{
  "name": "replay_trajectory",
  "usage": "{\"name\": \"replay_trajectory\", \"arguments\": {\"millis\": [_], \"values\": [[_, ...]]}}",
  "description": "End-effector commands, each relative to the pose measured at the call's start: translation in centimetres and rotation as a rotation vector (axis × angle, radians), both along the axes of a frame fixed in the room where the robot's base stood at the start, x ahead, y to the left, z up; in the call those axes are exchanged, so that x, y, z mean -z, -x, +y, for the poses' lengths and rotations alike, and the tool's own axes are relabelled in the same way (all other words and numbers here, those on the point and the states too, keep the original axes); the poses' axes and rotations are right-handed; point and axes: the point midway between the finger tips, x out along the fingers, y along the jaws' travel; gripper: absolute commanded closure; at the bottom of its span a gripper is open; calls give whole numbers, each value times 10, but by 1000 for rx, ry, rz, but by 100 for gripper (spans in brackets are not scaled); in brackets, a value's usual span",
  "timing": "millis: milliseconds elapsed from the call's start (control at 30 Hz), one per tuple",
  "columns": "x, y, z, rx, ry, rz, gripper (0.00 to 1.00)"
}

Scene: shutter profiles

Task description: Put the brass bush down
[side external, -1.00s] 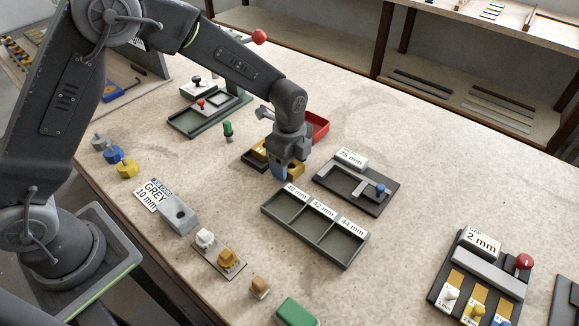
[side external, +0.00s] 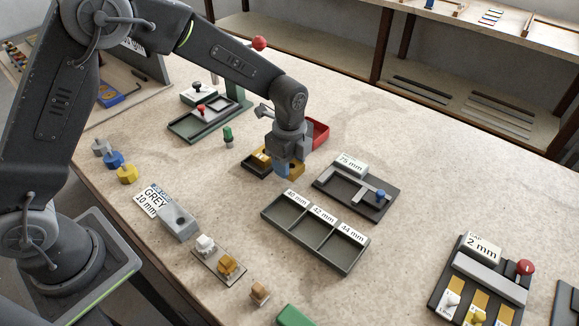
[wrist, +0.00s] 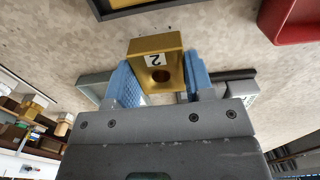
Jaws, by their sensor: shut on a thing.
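The brass bush (wrist: 145,48) is a gold block with a round hole and a white label marked 2. In the wrist view it sits between the two blue fingers of my gripper (wrist: 161,85). In the side external view my gripper (side external: 283,170) points down, shut on the bush, whose gold side (side external: 297,169) shows beside the blue finger. The gripper is low over the bench, behind the three-compartment tray (side external: 311,249). The bush's underside is hidden, so I cannot tell whether it touches anything.
A dark tray (side external: 252,167) with a yellow piece lies just left of the gripper. A red bin (side external: 320,133) stands behind it. A dark fixture (side external: 333,192) labelled 75 mm is at its right.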

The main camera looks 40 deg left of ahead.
Motion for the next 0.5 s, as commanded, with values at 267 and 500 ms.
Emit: {"name": "replay_trajectory", "arguments": {"millis": [267, 500], "values": [[-46, 8, 39, -6, 1, -3, 83], [-74, 18, 87, -5, 0, -3, 83]]}}
